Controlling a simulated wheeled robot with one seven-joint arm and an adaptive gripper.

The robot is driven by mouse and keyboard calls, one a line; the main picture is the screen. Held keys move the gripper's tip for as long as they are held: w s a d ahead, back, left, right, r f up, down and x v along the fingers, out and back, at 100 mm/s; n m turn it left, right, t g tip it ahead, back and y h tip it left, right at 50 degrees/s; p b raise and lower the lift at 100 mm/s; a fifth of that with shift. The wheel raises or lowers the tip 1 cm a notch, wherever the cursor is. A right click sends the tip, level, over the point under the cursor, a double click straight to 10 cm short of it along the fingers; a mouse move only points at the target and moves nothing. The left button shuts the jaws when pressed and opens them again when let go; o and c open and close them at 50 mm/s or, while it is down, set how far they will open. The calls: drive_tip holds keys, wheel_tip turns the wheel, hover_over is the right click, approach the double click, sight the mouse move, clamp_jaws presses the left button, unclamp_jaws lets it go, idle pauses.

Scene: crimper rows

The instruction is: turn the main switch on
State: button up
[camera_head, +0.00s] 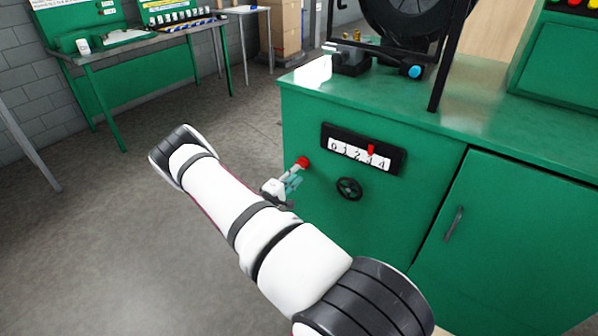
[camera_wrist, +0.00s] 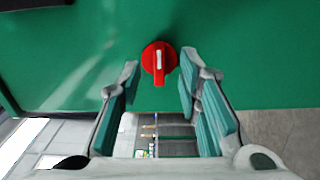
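The main switch is a red rotary knob (camera_wrist: 158,60) on the green cabinet front, with a white mark along its raised grip. In the wrist view the grip points roughly up and down in the picture. In the head view the red switch (camera_head: 302,162) sits near the cabinet's left edge. My gripper (camera_wrist: 160,78) is open, with one finger on each side of the switch and a gap to both. I cannot tell how deep the fingertips reach. In the head view my gripper (camera_head: 290,182) is just in front of the switch, partly hidden by my arm.
The green cabinet (camera_head: 330,220) carries a black-framed dial panel (camera_head: 362,150) with a red pointer and a black handwheel (camera_head: 349,189) right of the switch. A machine with a black wheel (camera_head: 410,15) stands on top. A green workbench (camera_head: 135,47) is at back left. The floor at left is clear.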

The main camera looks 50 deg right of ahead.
drive_tip(key=a, duration=0.8)
drive_tip(key=shift+s, duration=0.4)
drive_tip(key=s+a+r+m+g+y, duration=0.2)
drive_tip(key=s+a+r+y, duration=0.1)
drive_tip(key=r, duration=0.5)
drive_tip(key=s+a+r+m+g+y+p, duration=0.1)
drive_tip(key=s+a+r+m+g+y, duration=0.2)
drive_tip(key=r, duration=0.5)
drive_tip(key=s+a+r+m+g+y, duration=0.15)
drive_tip(key=a+r, duration=0.25)
drive_tip(key=r, duration=0.4)
drive_tip(key=s+a+r+n+t+y, duration=0.2)
drive_tip(key=s+a+r, duration=0.3)
drive_tip(key=a, duration=0.3)
drive_tip(key=s+a+r+n+t+y, duration=0.1)
drive_tip(key=s+a+r+t+y, duration=0.3)
drive_tip(key=s+a, duration=0.3)
drive_tip(key=s+a+r+n+t+y+p, duration=0.1)
drive_tip(key=s+a+r+n+t+y, duration=0.1)
drive_tip(key=s+a+r, duration=0.4)
drive_tip(key=a+t+y, duration=0.1)
drive_tip(key=a+y, duration=0.1)
drive_tip(key=shift+s+a+n, duration=0.2)
drive_tip(key=shift+a+n, duration=0.1)
drive_tip(key=shift+n, duration=0.05)
drive_tip(key=shift+r+t+y, duration=0.1)
drive_tip(key=shift+t+y, duration=0.15)
